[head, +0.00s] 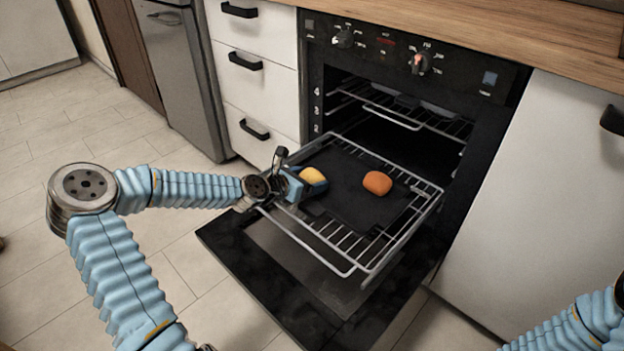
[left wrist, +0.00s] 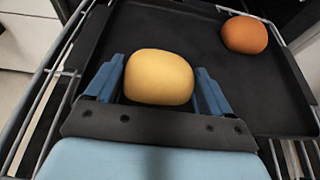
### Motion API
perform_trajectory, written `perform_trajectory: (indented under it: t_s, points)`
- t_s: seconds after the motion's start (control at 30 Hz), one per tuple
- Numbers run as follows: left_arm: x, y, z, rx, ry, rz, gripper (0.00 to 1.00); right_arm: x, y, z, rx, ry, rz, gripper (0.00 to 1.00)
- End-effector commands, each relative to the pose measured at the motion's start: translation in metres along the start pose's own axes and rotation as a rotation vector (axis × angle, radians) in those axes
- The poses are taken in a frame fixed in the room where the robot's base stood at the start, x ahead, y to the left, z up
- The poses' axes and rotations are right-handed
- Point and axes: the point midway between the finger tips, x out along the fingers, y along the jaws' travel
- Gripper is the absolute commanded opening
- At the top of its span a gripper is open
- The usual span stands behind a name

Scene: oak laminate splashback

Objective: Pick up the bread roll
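A yellow rounded roll (head: 313,176) sits at the left side of a dark baking tray (head: 348,207) on the pulled-out oven rack. An orange-brown rounded roll (head: 377,183) lies apart to its right on the same tray. Both look like bread rolls. My left gripper (head: 309,187) is low at the tray's left side, its blue fingers on either side of the yellow roll. In the left wrist view the yellow roll (left wrist: 159,78) fills the gap between the fingers; I cannot tell whether they press on it. The orange-brown roll (left wrist: 244,35) is beyond the right finger. My right gripper is not in view.
The oven door (head: 280,285) hangs open below the wire rack (head: 352,262). A higher rack (head: 405,115) is inside the oven. White drawers (head: 255,85) stand left of it, a white cabinet (head: 540,190) right. The tiled floor at left is clear.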

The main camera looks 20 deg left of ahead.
Motion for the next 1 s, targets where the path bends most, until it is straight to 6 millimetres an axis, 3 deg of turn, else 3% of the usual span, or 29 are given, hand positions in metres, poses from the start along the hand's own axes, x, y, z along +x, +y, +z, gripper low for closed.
perform_trajectory:
  t_s: [0.1, 0.37, 0.63, 0.87, 1.0]
  points:
    - [0.0, 0.0, 0.0, 0.0, 0.0, 0.0, 0.51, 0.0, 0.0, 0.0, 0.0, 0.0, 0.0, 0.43]
    - [-0.001, 0.0, 0.002, 0.001, -0.001, 0.0, 0.51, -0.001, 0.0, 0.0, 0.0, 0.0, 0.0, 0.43]
    - [-0.013, 0.001, 0.032, 0.001, -0.001, 0.002, 0.51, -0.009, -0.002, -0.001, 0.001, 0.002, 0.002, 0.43]
    - [-0.081, -0.01, 0.068, 0.0, 0.003, 0.007, 0.51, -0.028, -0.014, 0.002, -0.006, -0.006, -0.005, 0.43]
    - [-0.117, -0.021, 0.07, -0.004, 0.003, 0.004, 0.51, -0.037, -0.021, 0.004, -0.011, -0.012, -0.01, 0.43]
